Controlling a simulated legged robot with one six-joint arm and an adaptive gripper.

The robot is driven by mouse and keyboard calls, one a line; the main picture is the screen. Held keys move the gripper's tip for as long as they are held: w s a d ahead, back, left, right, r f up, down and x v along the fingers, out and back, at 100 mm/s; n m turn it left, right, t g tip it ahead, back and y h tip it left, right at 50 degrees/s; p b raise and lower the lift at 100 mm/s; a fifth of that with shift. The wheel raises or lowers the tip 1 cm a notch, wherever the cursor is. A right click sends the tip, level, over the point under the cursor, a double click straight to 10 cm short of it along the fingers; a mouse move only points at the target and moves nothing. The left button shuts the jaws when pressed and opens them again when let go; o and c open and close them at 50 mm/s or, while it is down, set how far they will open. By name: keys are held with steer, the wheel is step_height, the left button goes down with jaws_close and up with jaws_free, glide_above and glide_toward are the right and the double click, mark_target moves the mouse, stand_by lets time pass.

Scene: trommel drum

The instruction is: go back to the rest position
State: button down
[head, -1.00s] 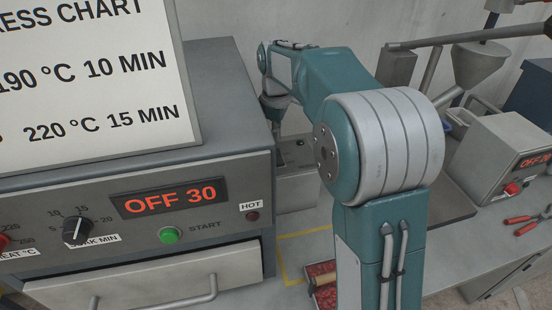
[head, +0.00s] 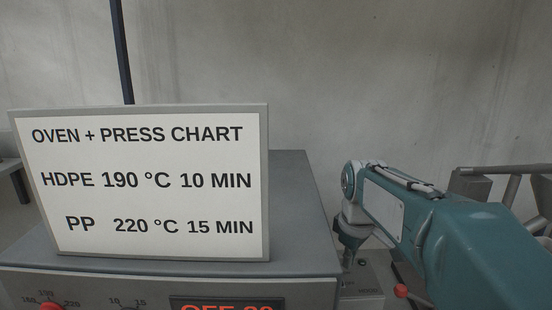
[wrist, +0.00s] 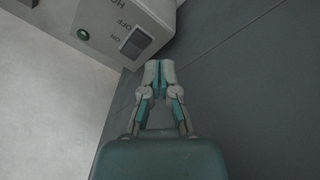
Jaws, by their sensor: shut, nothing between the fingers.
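My gripper (wrist: 160,72) is shut and empty in the wrist view, its two fingertips together. It points toward a light grey box (wrist: 125,28) with a dark rocker switch (wrist: 137,41) and a green button (wrist: 83,34). I cannot tell whether the fingertips touch the box. In the head view my teal arm reaches in from the lower right, and its end points down beside the right side of the oven (head: 300,195). My fingertips are hard to make out there.
The oven carries a white chart board (head: 150,185) for HDPE and PP. A dark post (head: 122,50) rises behind it. A bare concrete wall (head: 380,70) fills the back. Grey pipework (head: 500,185) stands at the right behind my arm.

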steer(key=s+f+m+t, duration=0.1)
steer(key=s+m, duration=0.3)
steer(key=s, duration=0.6)
steer(key=s+f+m+t, duration=0.2)
steer(key=s+m+t, duration=0.1)
steer(key=s, duration=0.8)
steer(key=shift+s+m, duration=0.15)
steer(key=shift+m, duration=0.75)
